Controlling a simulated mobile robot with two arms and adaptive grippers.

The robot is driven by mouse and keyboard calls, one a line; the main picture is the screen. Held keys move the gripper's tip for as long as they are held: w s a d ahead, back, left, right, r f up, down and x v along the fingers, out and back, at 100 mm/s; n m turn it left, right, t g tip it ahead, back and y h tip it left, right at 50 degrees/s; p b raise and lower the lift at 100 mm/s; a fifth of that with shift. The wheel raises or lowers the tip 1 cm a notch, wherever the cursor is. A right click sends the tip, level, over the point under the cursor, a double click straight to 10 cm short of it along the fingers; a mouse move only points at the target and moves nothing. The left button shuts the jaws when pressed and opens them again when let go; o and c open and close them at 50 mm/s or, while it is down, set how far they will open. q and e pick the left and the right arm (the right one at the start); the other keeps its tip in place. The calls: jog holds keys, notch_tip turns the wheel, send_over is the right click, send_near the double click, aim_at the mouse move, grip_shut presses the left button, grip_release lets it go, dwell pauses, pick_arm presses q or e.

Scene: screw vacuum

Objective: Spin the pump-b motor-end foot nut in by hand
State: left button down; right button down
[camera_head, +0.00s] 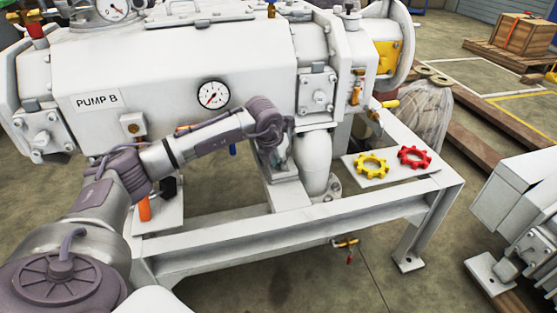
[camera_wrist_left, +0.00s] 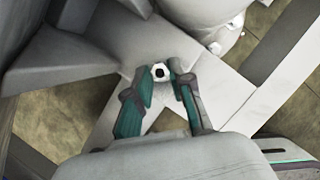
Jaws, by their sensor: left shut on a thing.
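Pump B (camera_head: 200,50) is a large white machine with a labelled casing, standing on a white steel frame (camera_head: 270,237). My left arm reaches across its front, and my left gripper (camera_head: 281,160) points down at a foot below the casing. In the left wrist view my left gripper (camera_wrist_left: 164,84) has its two teal-lined fingers on either side of the foot nut (camera_wrist_left: 160,72), a small pale ring with a dark centre. The fingers are shut on it over the pale foot plate. In the head view the gripper and arm hide the nut. My right gripper is in neither view.
A yellow toothed coupling piece (camera_head: 371,165) and a red one (camera_head: 414,156) lie on the frame's right end. A thick white pipe (camera_head: 314,165) stands just right of the gripper. An orange handle (camera_head: 144,208) shows at the frame's left. Another white machine (camera_head: 520,210) stands at right.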

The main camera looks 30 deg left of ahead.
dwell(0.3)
pick_arm(q)
jog(key=shift+r, duration=0.1)
jog(key=c, duration=1)
grip_release()
jog(key=v, duration=1.2)
